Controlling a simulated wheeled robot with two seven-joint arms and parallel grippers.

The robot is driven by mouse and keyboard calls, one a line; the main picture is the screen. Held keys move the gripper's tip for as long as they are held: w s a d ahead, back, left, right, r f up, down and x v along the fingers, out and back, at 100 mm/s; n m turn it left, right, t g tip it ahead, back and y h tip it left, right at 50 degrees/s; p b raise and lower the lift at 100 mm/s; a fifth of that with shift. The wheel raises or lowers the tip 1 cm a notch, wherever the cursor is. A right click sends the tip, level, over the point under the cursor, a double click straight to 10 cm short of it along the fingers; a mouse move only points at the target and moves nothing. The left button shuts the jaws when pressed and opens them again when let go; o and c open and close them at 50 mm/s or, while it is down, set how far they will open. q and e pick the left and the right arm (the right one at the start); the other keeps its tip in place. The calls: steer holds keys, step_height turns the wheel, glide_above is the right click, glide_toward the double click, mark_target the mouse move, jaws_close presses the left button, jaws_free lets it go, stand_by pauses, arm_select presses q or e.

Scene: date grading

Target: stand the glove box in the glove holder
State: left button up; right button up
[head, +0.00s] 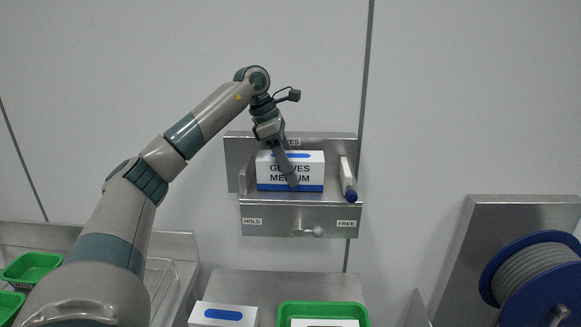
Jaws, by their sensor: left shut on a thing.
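The glove box (272,172), white with a blue band and the words "GLOVES MEDIUM", stands upright at the steel glove holder (234,165) on the wall. Its blue-marked top faces up. My left gripper (291,181) comes down from above and is shut on the box, with a finger across its front face. The far finger is hidden. I cannot tell whether the box's base rests fully on the holder's shelf. My right gripper is not in view.
A knob (308,232) sits between "HOLD" and "FREE" labels. Below are another white box (205,314) and a green tray (322,306). A blue reel (545,285) stands at right; green trays (32,266) at left.

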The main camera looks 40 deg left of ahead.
arm_select(q)
steer(key=shift+f, duration=0.1)
steer(key=o, duration=1.3)
steer(key=shift+r, duration=0.2)
steer(key=shift+s+a+r+b, duration=0.2)
steer(key=shift+r+b, duration=0.1)
steer(key=shift+r, duration=0.3)
steer(key=b+v, duration=0.1)
steer(key=v, duration=0.8)
steer(key=shift+w+d, duration=0.1)
steer(key=shift+w, duration=0.05)
steer(key=shift+v, duration=0.85)
